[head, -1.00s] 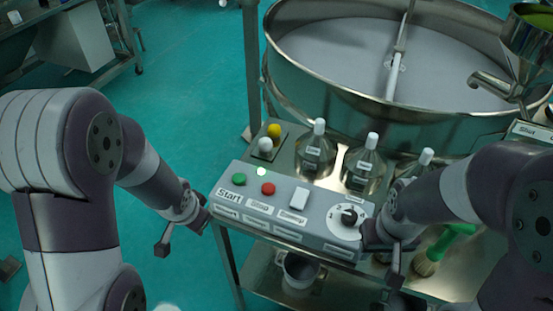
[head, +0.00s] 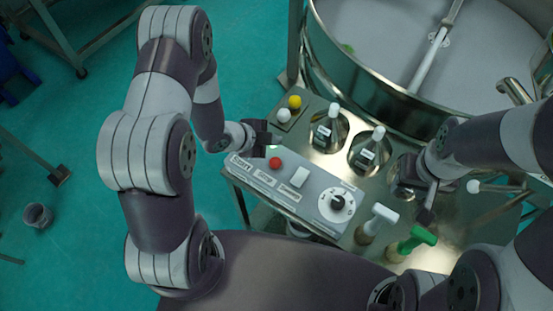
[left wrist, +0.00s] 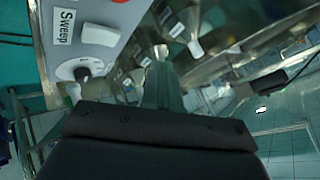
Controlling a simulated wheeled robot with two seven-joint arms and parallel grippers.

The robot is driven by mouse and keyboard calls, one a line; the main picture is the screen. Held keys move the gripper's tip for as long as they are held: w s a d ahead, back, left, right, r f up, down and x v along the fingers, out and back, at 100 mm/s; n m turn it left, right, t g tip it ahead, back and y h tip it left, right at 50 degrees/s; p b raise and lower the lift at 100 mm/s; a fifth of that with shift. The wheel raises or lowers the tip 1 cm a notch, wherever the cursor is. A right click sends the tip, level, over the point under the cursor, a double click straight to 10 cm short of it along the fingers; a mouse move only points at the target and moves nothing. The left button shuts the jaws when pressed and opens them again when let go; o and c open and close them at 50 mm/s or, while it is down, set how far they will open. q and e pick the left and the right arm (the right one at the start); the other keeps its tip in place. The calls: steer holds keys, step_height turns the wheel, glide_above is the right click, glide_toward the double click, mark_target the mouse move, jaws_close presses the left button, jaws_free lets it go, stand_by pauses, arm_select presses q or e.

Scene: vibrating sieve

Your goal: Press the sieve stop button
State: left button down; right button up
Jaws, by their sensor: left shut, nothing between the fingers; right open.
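The red stop button (head: 275,162) sits on the grey control panel (head: 318,213). A white switch (head: 300,177) and a dial (head: 337,203) lie to its right. My left gripper (head: 265,140) is shut and empty over the panel's far left part, close to the red button. It covers the place of the green start button. I cannot tell whether it touches the panel. The left wrist view shows the white switch beside the "Sweep" label and a sliver of the red button (left wrist: 121,1) at the top edge. My right gripper (head: 427,208) is open, right of the panel.
Two bottles (head: 328,131) (head: 369,153) stand behind the panel, near yellow and white knobs (head: 289,108). The large sieve pan (head: 370,85) is beyond them. White-handled (head: 378,219) and green-handled (head: 412,241) brushes lie right of the panel.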

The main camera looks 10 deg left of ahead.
mark_target(273, 164)
arm_select(q)
step_height(273, 164, down, 8)
steer(key=b, duration=0.6)
steer(key=shift+a+f+b, duration=0.1)
steer(key=shift+f+b, duration=0.1)
steer(key=shift+b, duration=0.2)
arm_select(e)
step_height(273, 164, down, 7)
stand_by(1.0)
arm_select(q)
steer(key=shift+f+b, duration=0.4)
arm_select(e)
steer(key=shift+f, duration=0.4)
arm_select(q)
steer(key=shift+f+b, duration=0.45)
steer(key=shift+f, duration=0.1)
arm_select(e)
steer(key=shift+s+f, duration=0.1)
steer(key=shift+f, duration=0.4)
arm_select(q)
steer(key=shift+r, duration=0.15)
arm_select(e)
steer(key=shift+r, duration=0.15)
arm_select(q)
steer(key=shift+r+p, duration=0.8)
steer(key=shift+r, duration=0.05)
arm_select(e)
steer(key=shift+r, duration=0.7)
arm_select(q)
steer(key=shift+r, duration=0.1)
